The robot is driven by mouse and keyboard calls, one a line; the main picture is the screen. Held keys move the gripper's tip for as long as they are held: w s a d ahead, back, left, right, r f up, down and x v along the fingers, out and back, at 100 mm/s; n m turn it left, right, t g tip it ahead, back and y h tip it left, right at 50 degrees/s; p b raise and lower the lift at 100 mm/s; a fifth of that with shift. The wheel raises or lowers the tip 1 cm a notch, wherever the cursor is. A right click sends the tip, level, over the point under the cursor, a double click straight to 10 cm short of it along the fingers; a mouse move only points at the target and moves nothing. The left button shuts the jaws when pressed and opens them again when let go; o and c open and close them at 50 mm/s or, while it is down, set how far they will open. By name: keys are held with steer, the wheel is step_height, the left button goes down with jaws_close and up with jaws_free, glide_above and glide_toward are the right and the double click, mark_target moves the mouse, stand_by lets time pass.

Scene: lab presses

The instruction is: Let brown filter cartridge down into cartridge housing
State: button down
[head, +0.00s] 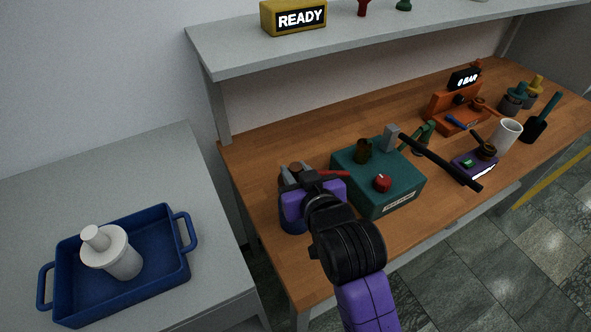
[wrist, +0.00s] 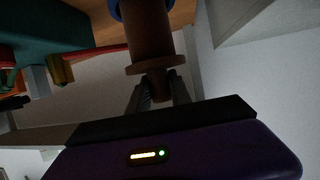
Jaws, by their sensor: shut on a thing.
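The brown filter cartridge (wrist: 150,38) is a cylinder with a wide flange and a narrower stem. My gripper (wrist: 158,90) is shut on the stem, just past the flange. In the head view, my gripper (head: 298,177) is over the near left corner of the bench and hides most of the cartridge. The dark blue cartridge housing (head: 293,222) stands there beneath it. In the wrist view, the housing's blue rim (wrist: 114,10) shows beside the cartridge's far end. I cannot tell how deep that end sits in the housing.
A teal press box (head: 378,190) with a red knob and a long black lever stands close right of my gripper. An orange press (head: 460,112) and a white cup (head: 508,132) are farther right. A grey shelf (head: 350,40) overhangs the back. A blue tray (head: 160,245) holds a white cartridge-like piece (head: 118,262).

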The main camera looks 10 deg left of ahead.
steer(key=shift+f+b, duration=2.1)
steer(key=shift+f, duration=1.4)
steer(key=c, duration=1.1)
jaws_free()
steer(key=shift+s, duration=0.1)
steer(key=v, duration=0.7)
steer(key=shift+s+d+r, duration=0.15)
steer(key=shift+s+d, duration=0.05)
steer(key=shift+s, duration=0.05)
steer(key=shift+r, duration=0.15)
